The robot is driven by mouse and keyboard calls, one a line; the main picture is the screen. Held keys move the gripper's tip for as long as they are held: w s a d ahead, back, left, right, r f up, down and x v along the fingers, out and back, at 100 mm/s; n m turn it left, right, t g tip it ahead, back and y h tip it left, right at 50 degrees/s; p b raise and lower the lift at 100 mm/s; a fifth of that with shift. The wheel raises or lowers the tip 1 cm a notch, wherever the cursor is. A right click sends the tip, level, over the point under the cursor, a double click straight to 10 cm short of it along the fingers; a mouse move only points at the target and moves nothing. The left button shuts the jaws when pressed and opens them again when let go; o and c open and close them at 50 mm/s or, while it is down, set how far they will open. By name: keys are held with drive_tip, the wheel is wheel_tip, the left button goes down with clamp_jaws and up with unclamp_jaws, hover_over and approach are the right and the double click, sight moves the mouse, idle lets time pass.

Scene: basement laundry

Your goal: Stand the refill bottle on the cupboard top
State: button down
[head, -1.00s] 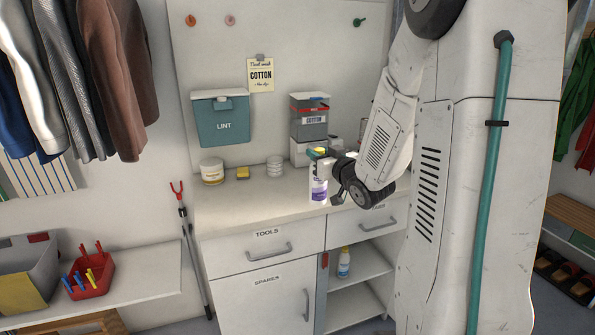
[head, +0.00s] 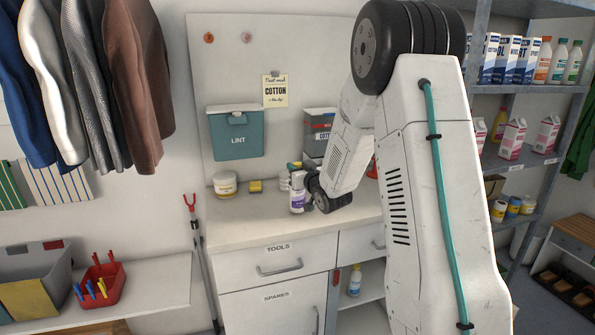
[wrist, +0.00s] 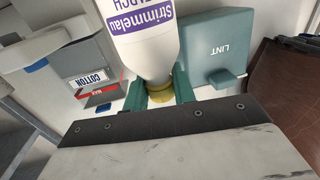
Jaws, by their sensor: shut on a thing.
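The refill bottle (head: 297,197) is white with a purple label and hangs or stands upright over the cupboard top (head: 245,228). My gripper (head: 296,168) is at its upper end. In the wrist view, its green fingers (wrist: 160,92) are shut on the bottle near its yellow cap (wrist: 161,98), and the white body and purple lettering (wrist: 140,18) show. The bottle's base lies over the counter in the head view; I cannot tell whether it touches.
The teal lint box (head: 236,138) is on the back panel. The front left of the top is clear. Another bottle (head: 354,280) stands on the shelf below.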

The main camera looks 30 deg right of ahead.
drive_tip(key=shift+f, duration=0.55)
drive_tip(key=c, duration=1.1)
unclamp_jaws()
drive_tip(key=shift+c, duration=0.2)
